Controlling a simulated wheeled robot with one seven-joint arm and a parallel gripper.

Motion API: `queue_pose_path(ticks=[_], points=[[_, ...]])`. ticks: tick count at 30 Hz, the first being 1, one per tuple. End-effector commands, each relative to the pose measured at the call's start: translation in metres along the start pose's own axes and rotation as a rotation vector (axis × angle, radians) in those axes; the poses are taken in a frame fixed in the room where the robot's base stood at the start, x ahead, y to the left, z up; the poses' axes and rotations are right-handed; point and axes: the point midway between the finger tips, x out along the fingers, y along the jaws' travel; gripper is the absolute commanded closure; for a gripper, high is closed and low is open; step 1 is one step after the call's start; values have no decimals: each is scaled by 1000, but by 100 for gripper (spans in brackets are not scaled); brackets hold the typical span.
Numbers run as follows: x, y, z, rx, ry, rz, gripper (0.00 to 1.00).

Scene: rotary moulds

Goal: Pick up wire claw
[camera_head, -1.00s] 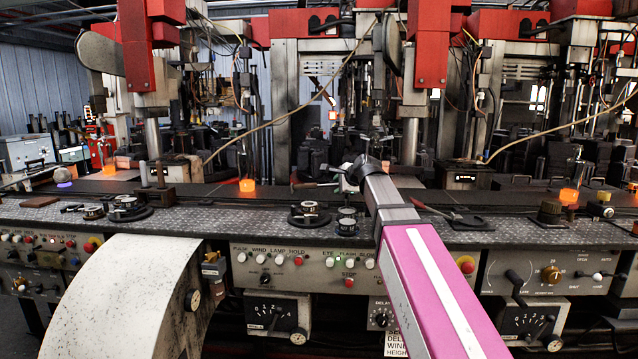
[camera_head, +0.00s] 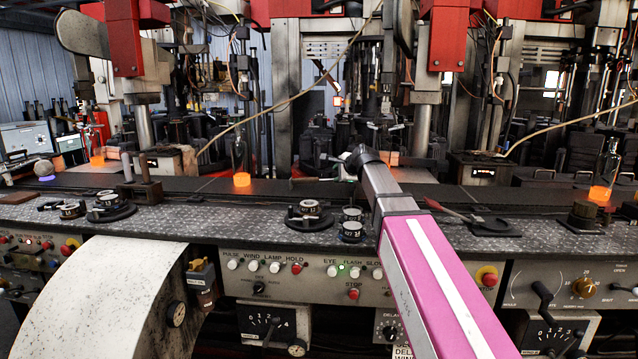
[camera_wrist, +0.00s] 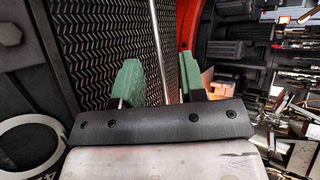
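In the wrist view a thin metal rod (camera_wrist: 158,40) runs between the two green finger pads of my gripper (camera_wrist: 160,78), over a dark patterned plate. It may be part of the wire claw, but its ends are hidden and I cannot tell. The pads stand wide apart, with a gap on both sides of the rod, so my gripper is open. In the head view my pink arm reaches to the bench's back ledge, and the fingers are mostly hidden behind the wrist. A thin tool with a red handle (camera_head: 437,206) lies right of the wrist.
The patterned metal bench top (camera_head: 250,228) holds round black fittings (camera_head: 309,213). Glowing orange bottles (camera_head: 242,179) stand on the dark strip behind. Tall machine columns and red blocks (camera_head: 446,40) rise behind that. A control panel (camera_head: 300,270) with knobs fronts the bench.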

Motion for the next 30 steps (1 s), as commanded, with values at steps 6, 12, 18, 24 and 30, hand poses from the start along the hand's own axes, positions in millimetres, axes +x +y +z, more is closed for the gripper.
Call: queue_pose_path(ticks=[6, 12, 18, 24, 30], points=[[18, 0, 0, 0, 0, 1, 62], [40, 2, 0, 0, 0, 1, 62], [65, 3, 0, 0, 0, 1, 62], [65, 4, 0, 0, 0, 0, 62], [65, 4, 0, 0, 0, 0, 100]])
